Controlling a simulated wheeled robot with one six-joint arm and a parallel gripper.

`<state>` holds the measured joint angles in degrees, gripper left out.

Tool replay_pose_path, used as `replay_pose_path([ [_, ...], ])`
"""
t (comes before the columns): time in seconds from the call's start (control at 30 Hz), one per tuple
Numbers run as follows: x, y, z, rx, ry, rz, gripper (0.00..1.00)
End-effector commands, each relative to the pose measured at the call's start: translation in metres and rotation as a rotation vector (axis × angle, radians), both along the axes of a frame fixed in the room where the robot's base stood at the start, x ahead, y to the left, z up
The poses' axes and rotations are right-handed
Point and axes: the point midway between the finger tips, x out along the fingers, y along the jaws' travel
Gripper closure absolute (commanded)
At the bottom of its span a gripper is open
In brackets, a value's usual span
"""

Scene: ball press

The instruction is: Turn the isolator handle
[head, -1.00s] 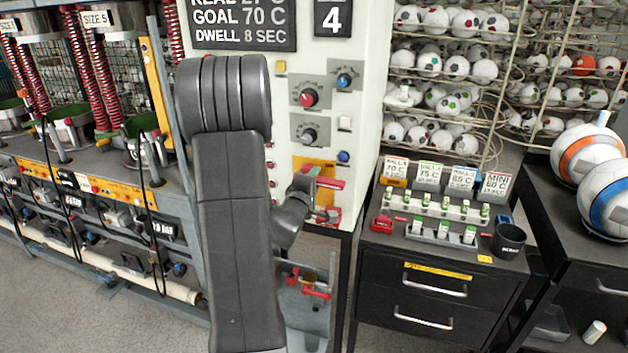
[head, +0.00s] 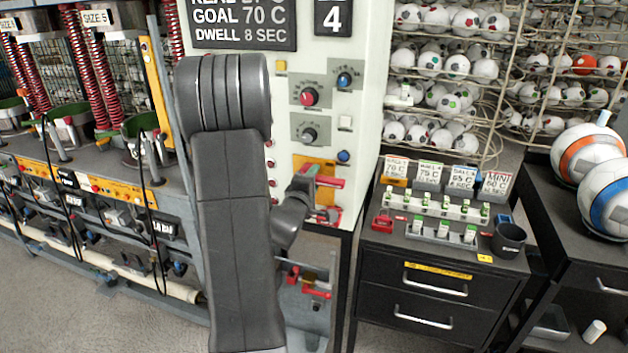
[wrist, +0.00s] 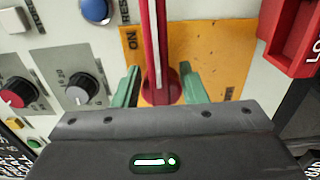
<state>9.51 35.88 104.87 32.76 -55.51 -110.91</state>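The isolator handle is a red lever with a pale stripe (wrist: 153,45) on a round red hub, mounted on an orange plate (wrist: 215,50) with black lettering. In the wrist view it stands upright between the green fingertips of my gripper (wrist: 160,88). The fingers are spread, one on each side of the handle near its hub, with a small gap showing at the left. In the head view my arm covers part of the panel, and the red handle (head: 330,182) shows only in part beside my gripper. Whether a finger touches it cannot be told.
A red block with white lettering (wrist: 295,35) is close to the right of the handle. Red and black knobs (wrist: 82,90) sit to its left on the pale panel. In the head view, a dark drawer cabinet (head: 435,290) with switches stands right of the panel.

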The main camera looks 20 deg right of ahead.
Motion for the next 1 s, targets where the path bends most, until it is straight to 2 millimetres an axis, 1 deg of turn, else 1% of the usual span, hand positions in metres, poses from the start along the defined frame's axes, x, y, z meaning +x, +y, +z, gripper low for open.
replay_pose_path([
  [0.17,-0.019,0.015,-0.002,-0.001,-0.001,0.003,0.62],
  [0.4,-0.063,0.047,-0.002,0.000,-0.001,0.005,0.62],
  [0.6,-0.092,0.069,-0.001,-0.001,-0.001,0.005,0.62],
  [0.8,-0.108,0.079,-0.001,0.000,0.001,0.002,0.62],
  [1.0,-0.110,0.080,0.000,0.000,0.001,0.002,0.62],
])
